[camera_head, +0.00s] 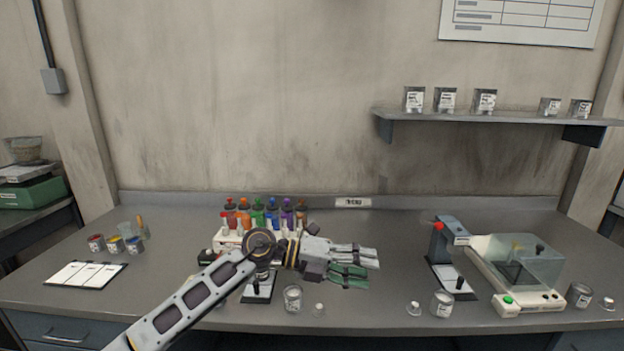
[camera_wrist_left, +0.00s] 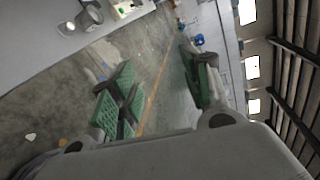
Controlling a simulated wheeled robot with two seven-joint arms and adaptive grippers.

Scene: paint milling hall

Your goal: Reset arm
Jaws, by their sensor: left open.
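My left arm comes in from the lower left in the head view and reaches over the bench. Its left gripper (camera_head: 362,266) is held above the grey bench (camera_head: 390,235), pointing right. Its green-padded fingers are apart with nothing between them. In the left wrist view the green finger pads of the left gripper (camera_wrist_left: 160,90) stand apart, with only floor and hall behind them. My right gripper does not show in either view.
Paint bottles (camera_head: 258,215) stand in a rack behind the arm. A metal can (camera_head: 292,298) stands below the gripper. A covered balance (camera_head: 515,265) and a red-knobbed device (camera_head: 445,245) stand right. A shelf (camera_head: 490,115) holds several tins.

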